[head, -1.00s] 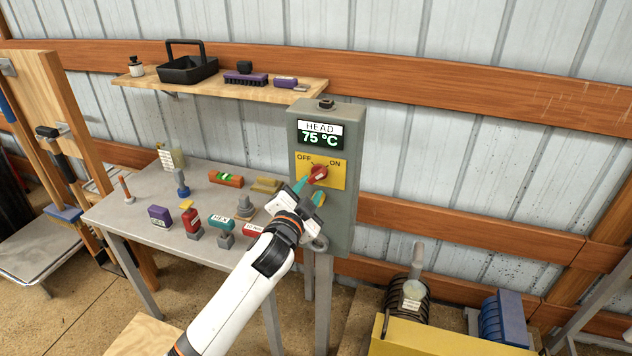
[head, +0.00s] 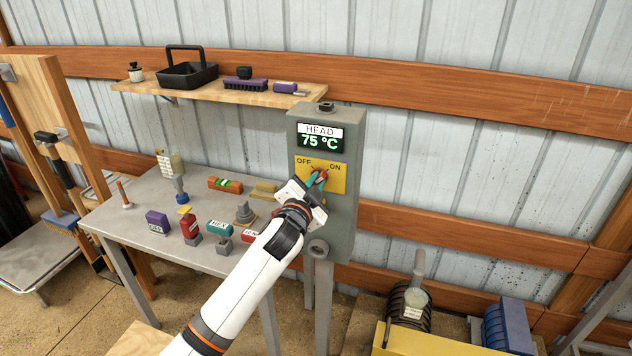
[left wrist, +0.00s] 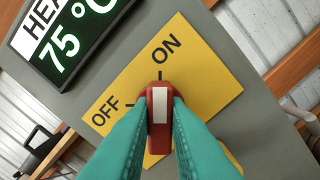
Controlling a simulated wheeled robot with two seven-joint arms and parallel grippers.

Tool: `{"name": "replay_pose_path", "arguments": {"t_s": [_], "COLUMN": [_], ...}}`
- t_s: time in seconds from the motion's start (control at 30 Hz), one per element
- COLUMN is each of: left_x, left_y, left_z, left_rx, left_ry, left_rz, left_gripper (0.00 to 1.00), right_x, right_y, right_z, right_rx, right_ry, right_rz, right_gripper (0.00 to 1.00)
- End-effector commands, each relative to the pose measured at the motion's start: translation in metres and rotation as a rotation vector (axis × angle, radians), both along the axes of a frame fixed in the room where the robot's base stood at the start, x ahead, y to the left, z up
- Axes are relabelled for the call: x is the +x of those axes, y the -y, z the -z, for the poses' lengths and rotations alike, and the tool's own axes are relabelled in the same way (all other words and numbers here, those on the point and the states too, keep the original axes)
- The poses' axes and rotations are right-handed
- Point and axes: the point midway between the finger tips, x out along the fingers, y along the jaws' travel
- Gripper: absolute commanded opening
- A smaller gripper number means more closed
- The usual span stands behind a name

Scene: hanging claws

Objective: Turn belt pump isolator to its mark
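The isolator is a red knob (head: 321,174) with a white stripe, on a yellow plate (head: 338,180) marked OFF and ON. The plate is on the front of a grey box (head: 343,215). In the left wrist view the knob (left wrist: 160,110) has its stripe running up the picture, in line with the short tick under ON; the OFF tick is to its left. My left gripper (left wrist: 160,98) has its teal fingers against both sides of the knob, shut on it. The fingers hide the knob's sides and the plate's lower part. My right gripper is not in view.
A display (head: 320,138) above the plate reads HEAD 75 °C. A grey table (head: 135,230) with several small objects stands left of the box, under a wooden shelf (head: 220,93). A yellow block (head: 440,340) and a blue motor-like unit (head: 506,322) are at lower right.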

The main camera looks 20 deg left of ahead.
Motion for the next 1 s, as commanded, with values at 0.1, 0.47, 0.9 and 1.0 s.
{"name": "replay_pose_path", "arguments": {"t_s": [0.1, 0.47, 0.9, 1.0], "left_x": [0.0, 0.0, 0.0, 0.0], "left_y": [0.0, 0.0, 0.0, 0.0], "left_z": [0.0, -0.001, -0.002, -0.002], "left_rx": [0.0, -0.514, -0.702, -0.861], "left_ry": [-0.001, -0.019, -0.027, -0.032], "left_rz": [0.001, 0.0, 0.0, 0.0], "left_gripper": [0.0, 0.0, 0.0, 0.0], "right_x": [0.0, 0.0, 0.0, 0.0], "right_y": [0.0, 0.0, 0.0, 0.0], "right_z": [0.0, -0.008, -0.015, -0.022], "right_rx": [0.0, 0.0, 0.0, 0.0], "right_ry": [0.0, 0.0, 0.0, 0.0], "right_rz": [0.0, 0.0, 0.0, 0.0], "right_gripper": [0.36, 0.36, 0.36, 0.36]}}
